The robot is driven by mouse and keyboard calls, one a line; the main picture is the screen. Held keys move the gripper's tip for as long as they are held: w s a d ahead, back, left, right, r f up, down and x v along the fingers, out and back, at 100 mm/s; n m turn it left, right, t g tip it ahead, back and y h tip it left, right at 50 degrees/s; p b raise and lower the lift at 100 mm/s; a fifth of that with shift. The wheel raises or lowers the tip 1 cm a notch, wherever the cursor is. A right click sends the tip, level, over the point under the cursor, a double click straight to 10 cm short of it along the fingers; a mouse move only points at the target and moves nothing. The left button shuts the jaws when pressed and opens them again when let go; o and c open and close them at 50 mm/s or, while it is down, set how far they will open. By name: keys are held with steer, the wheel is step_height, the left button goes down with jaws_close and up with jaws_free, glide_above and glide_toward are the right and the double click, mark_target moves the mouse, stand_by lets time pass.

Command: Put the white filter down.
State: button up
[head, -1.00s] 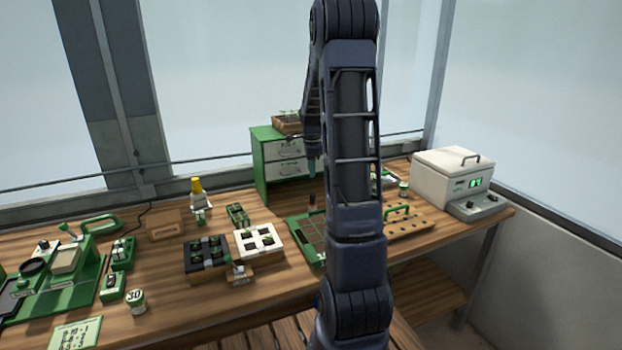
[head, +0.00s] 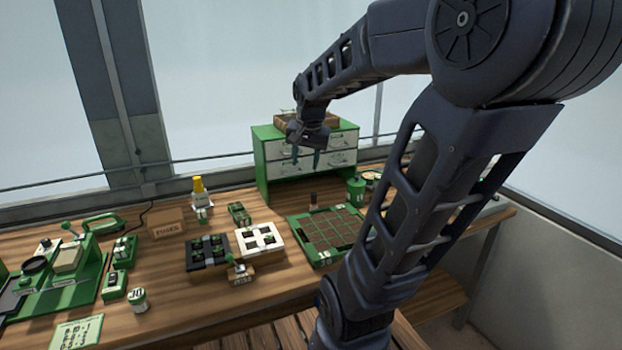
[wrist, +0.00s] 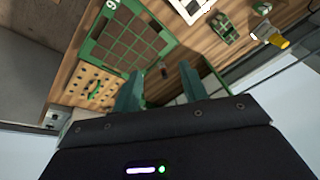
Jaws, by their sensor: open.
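The white square frame with several openings (head: 259,238), apparently the white filter, lies on the workbench beside a black one of similar form (head: 208,253). A corner of the white frame also shows at the top of the wrist view (wrist: 190,8). My gripper (head: 306,156) is raised in front of the green cabinet, behind and to the right of the white frame and apart from it. In the wrist view its fingers (wrist: 161,87) are spread, with nothing held between them.
A green tray with brown cells (head: 322,232) stands right of the white frame. The green drawer cabinet (head: 262,165) stands at the back. A bottle with a yellow top (head: 199,192) and a brown box (head: 166,225) stand behind left.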

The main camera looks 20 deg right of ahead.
steer(key=s+a+n+t, duration=0.1)
steer(key=s+a+n, duration=0.1)
steer(key=s+n, duration=0.4)
steer(key=s, duration=0.4)
steer(key=shift+s+a+f+n, duration=0.3)
steer(key=shift+s+a, duration=0.05)
steer(key=shift+a, duration=0.05)
stand_by(0.6)
